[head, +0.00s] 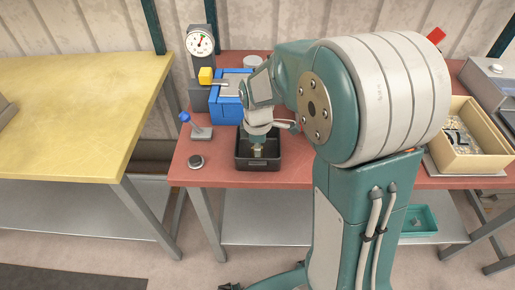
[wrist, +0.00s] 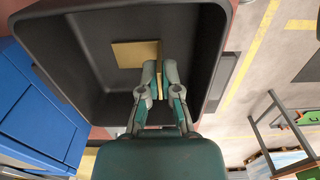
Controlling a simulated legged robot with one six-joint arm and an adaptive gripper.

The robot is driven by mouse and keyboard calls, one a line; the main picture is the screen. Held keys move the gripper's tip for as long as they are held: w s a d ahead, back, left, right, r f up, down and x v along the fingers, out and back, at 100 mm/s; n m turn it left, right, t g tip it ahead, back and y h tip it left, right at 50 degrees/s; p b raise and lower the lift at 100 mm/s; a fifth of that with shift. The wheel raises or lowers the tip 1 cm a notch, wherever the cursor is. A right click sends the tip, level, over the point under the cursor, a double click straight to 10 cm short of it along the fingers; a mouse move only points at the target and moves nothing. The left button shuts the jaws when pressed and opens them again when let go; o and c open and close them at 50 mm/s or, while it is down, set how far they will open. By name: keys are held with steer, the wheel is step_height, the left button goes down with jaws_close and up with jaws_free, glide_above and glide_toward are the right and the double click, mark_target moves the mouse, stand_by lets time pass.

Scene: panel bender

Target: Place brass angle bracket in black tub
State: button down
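The black tub (head: 258,164) stands near the front edge of the red bench, and its dark inner wall fills much of the wrist view (wrist: 70,60). My gripper (head: 258,147) points down into the tub. In the wrist view my gripper (wrist: 159,78) has its two fingers closed on either side of one upright leg of the brass angle bracket (wrist: 135,54). The bracket's other leg spreads flat to the left, over the tub's floor. I cannot tell whether the bracket touches the floor.
A yellow table (head: 80,110) is at far left.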

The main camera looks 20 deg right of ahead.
steer(key=c, duration=0.8)
jaws_free()
steer(key=shift+r, duration=0.1)
step_height(320, 180, up, 12)
steer(key=s+r+m+t, duration=0.3)
steer(key=s+m+t, duration=0.2)
steer(key=s+m, duration=0.9)
steer(key=shift+s+d+r+t, duration=0.2)
steer(key=shift+s+d+t, duration=0.1)
steer(key=shift+s, duration=2.05)
